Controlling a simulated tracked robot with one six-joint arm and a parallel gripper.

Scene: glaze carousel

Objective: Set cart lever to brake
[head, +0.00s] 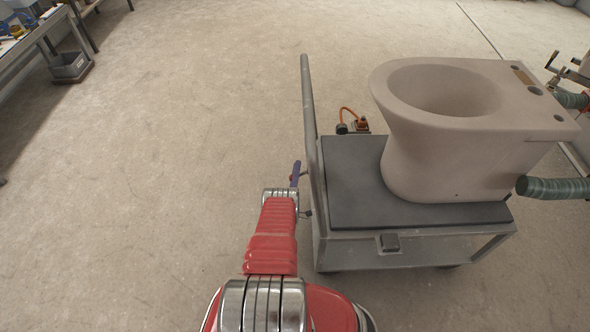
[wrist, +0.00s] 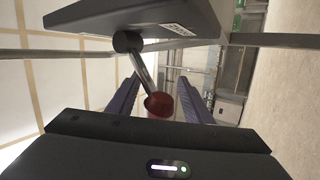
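The cart (head: 345,215) has a dark grey top and a tall grey push handle at its left end. My gripper (head: 295,172) is low beside that left end. In the wrist view the cart lever (wrist: 141,68) is a metal rod running from a dark round pivot under the cart's dark slab to a dull red knob (wrist: 159,105). The two purple fingers of my gripper (wrist: 159,80) stand apart, with the knob between them and a gap visible on each side. The lever is not discernible in the head view. A pale label sits on the slab near the pivot; its marking is unreadable.
An unglazed toilet bowl (head: 445,130) stands on the cart. Green ribbed hoses (head: 555,188) are at its right. An orange and black item (head: 353,122) is behind the cart. A bench and a grey bin (head: 70,67) are far left. The floor left of the cart is clear.

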